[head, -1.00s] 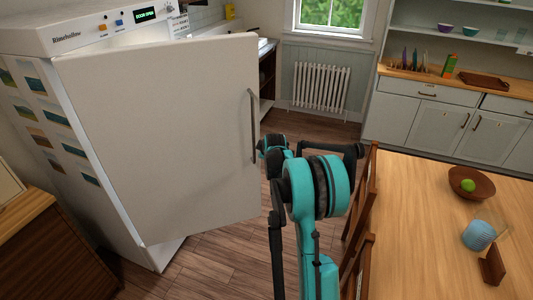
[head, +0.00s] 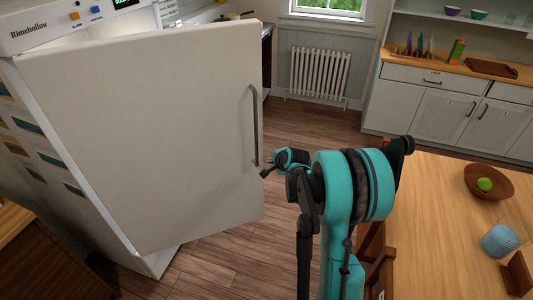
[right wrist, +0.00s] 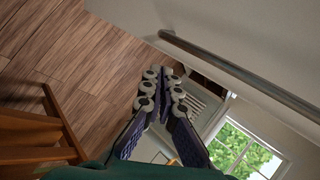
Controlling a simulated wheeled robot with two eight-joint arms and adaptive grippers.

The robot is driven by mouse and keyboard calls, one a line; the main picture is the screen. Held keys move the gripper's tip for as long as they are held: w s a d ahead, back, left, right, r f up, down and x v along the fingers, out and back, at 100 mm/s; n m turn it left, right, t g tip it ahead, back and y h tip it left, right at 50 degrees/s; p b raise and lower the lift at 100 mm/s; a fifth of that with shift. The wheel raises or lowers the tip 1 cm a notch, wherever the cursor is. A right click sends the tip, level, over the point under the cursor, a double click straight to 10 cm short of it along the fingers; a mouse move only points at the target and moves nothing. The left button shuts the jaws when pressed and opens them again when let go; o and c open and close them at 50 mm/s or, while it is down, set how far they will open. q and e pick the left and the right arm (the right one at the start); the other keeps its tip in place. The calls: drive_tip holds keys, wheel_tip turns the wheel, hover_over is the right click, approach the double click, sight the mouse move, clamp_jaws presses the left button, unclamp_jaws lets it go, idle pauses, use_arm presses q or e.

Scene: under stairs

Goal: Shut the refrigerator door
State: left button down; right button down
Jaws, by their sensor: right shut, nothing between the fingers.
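The white refrigerator (head: 75,205) stands at the left, and its door (head: 150,130) is ajar, swung out toward me. The long grey vertical handle (head: 255,125) is near the door's right edge. My right gripper (head: 267,172) is shut and empty, just right of the door's edge near the handle's lower end; I cannot tell if it touches the door. In the right wrist view the shut fingers (right wrist: 165,78) point past the handle bar (right wrist: 240,72), with a visible gap between them. My left gripper is out of view.
A wooden table (head: 435,240) at the right holds a brown bowl (head: 488,182) and a blue cup (head: 500,241). A wooden chair (head: 372,250) stands by its left edge. A radiator (head: 318,73) and cabinets (head: 440,115) line the back. Wooden floor lies open beyond the door.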

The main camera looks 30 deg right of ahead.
drive_tip(key=b, duration=0.4)
approach(262, 156)
wheel_tip(262, 156, down, 4)
drive_tip(key=w, duration=0.3)
drive_tip(key=shift+w+a+f+m, duration=0.1)
drive_tip(key=shift+w+a+m, duration=0.1)
drive_tip(key=shift+w, duration=0.15)
drive_tip(key=shift+w+a+m, duration=0.1)
drive_tip(key=shift+w+m, duration=0.1)
drive_tip(key=shift+w, duration=0.15)
